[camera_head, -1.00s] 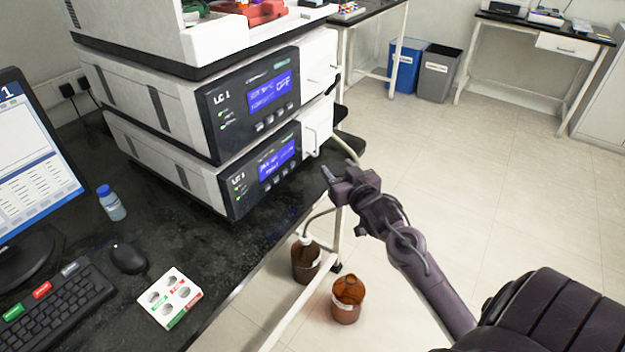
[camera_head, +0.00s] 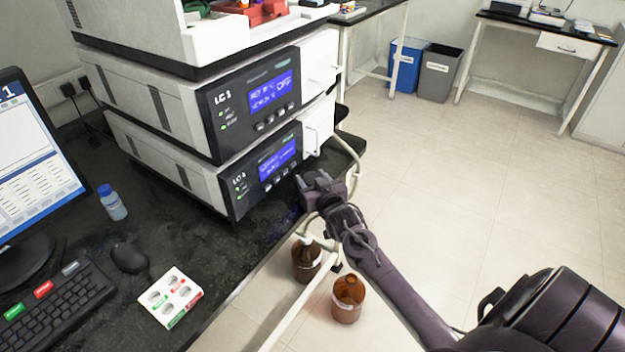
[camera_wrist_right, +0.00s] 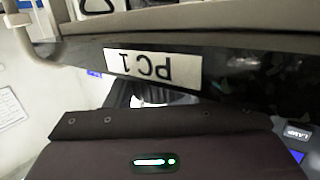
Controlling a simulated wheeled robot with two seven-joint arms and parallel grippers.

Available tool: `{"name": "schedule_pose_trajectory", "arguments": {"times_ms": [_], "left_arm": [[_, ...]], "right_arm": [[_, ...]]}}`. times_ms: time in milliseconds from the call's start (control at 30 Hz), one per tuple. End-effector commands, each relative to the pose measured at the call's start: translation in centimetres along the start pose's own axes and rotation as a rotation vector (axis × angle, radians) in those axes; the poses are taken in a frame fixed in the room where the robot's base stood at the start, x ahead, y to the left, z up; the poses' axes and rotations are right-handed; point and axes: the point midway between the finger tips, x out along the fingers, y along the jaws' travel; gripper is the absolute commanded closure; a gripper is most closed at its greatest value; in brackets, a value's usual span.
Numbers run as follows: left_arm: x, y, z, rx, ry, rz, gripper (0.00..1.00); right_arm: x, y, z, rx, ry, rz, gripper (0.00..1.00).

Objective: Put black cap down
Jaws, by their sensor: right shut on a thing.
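My right gripper (camera_head: 312,184) is at the right edge of the black bench top (camera_head: 225,265), just in front of the lower instrument. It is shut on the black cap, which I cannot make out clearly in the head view. In the right wrist view, a small ribbed dark shape shows just beyond the gripper body (camera_wrist_right: 150,150), partly hidden; I cannot tell if it is the cap or whether it touches the bench. My left gripper is not in view.
Two stacked LC 1 instruments (camera_head: 160,95) stand behind the gripper. Brown bottles, one with tubing (camera_head: 306,262) and one without (camera_head: 347,300), stand below the bench edge. A bottle (camera_head: 112,205), mouse (camera_head: 129,257) and white holder (camera_head: 170,297) are on the bench.

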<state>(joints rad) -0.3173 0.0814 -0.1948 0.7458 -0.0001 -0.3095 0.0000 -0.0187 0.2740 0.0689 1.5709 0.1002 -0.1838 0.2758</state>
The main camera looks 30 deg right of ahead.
Motion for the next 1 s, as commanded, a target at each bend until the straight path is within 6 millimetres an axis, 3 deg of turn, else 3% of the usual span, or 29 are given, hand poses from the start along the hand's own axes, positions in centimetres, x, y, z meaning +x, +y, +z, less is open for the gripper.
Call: {"name": "schedule_pose_trajectory", "arguments": {"times_ms": [300, 333, 467, 800, 1000], "left_arm": [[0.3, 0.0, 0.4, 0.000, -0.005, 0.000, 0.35], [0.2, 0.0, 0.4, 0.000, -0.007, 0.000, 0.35], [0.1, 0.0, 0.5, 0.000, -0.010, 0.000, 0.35], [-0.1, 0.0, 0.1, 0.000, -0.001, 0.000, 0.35], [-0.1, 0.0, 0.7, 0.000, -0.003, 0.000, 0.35]], "right_arm": [[0.0, 0.0, 0.4, 0.000, -0.001, 0.000, 0.75], [0.0, 0.0, 0.3, 0.000, 0.000, 0.000, 0.47], [0.0, 0.0, 0.3, 0.000, -0.001, 0.000, 0.30], [-0.1, 0.0, -0.1, 0.000, 0.000, 0.000, 0.28], [-2.6, 0.0, 0.1, 0.001, -0.003, 0.000, 0.28]]}}
